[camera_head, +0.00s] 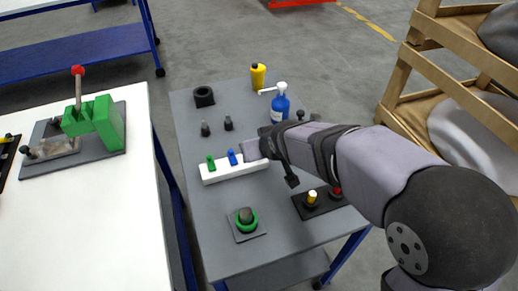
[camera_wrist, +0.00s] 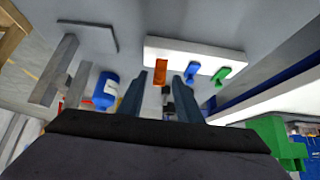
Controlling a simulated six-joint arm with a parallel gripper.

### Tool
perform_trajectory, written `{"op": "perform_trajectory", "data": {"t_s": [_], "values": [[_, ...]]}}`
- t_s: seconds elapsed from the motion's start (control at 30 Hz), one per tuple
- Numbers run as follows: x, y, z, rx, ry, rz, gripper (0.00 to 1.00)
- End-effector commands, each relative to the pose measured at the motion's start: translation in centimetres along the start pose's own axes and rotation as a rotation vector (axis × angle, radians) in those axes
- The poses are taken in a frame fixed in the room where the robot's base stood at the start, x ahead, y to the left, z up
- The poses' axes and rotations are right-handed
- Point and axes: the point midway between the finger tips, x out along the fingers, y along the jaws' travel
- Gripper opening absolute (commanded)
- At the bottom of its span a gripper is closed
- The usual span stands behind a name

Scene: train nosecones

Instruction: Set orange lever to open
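The orange lever (camera_wrist: 161,75) shows in the wrist view on a white block (camera_wrist: 225,53), beside a blue lever (camera_wrist: 192,71) and a green lever (camera_wrist: 220,75). In the head view the white block (camera_head: 222,172) lies on the grey table, and my gripper and wrist hide the orange lever. My gripper (camera_wrist: 159,82) is open, its two fingers apart. The orange lever shows in the gap between the fingertips. I cannot tell how far ahead of them it is. No contact is visible.
A blue bottle (camera_head: 280,104) and a yellow bottle (camera_head: 258,76) stand at the table's back. Two dark posts (camera_head: 228,123) stand behind the block. A green-ringed knob (camera_head: 247,219) is in front, and a panel with yellow and red buttons (camera_head: 318,203) is at right.

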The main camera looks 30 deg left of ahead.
Motion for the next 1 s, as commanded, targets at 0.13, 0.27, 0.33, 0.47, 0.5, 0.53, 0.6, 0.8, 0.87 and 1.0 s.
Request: {"op": "perform_trajectory", "data": {"t_s": [0.13,0.27,0.33,0.47,0.5,0.53,0.6,0.8,0.87,1.0], "values": [[0.0,0.0,0.1,0.0,-0.002,0.0,0.32],[-0.6,0.0,0.1,0.0,-0.001,0.0,0.32],[-1.2,0.0,0.0,0.0,0.001,0.0,0.32],[-2.7,0.0,0.0,0.0,0.002,0.0,0.32],[-3.2,0.0,-0.1,0.0,0.003,0.0,0.32],[-3.6,0.0,0.0,0.0,0.002,0.0,0.32],[-4.5,0.0,0.0,-0.001,0.002,0.0,0.32],[-6.5,0.0,0.0,-0.001,0.001,0.0,0.32],[-6.9,0.0,0.0,-0.001,0.001,0.0,0.32],[-7.3,0.0,0.1,-0.001,-0.001,0.0,0.32]]}}
